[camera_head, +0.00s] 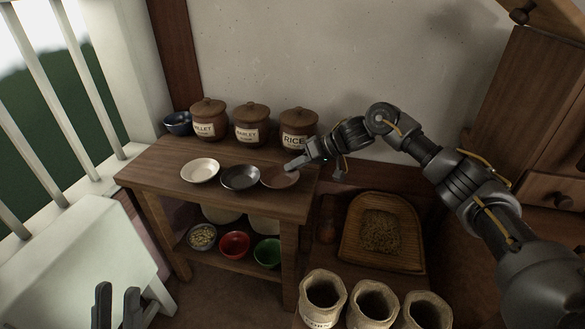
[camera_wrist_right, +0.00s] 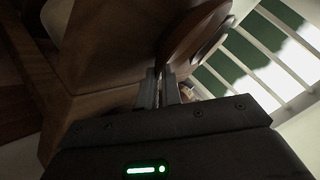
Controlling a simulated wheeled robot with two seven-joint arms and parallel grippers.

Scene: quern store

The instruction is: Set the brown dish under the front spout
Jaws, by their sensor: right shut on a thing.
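The brown dish (camera_head: 281,178) is at the right end of the wooden table's top, beside a dark dish; I cannot tell whether it touches the wood. My right gripper (camera_head: 292,167) reaches it from the right and is shut on its rim. In the right wrist view the brown dish (camera_wrist_right: 192,38) stands edge-on between the fingertips (camera_wrist_right: 164,84). My left gripper (camera_head: 117,304) is at the bottom left, its two fingers apart with nothing between them, away from the dish. I cannot make out a spout in either view.
The wooden table (camera_head: 150,172) also holds a dark dish (camera_head: 240,178), a cream dish (camera_head: 199,171), a blue bowl (camera_head: 177,122) and labelled jars (camera_head: 252,122) behind. Bowls (camera_head: 234,244) sit on the lower shelf. Sacks (camera_head: 372,302) and a woven tray (camera_head: 352,255) stand right. A pale surface (camera_head: 75,250) is left.

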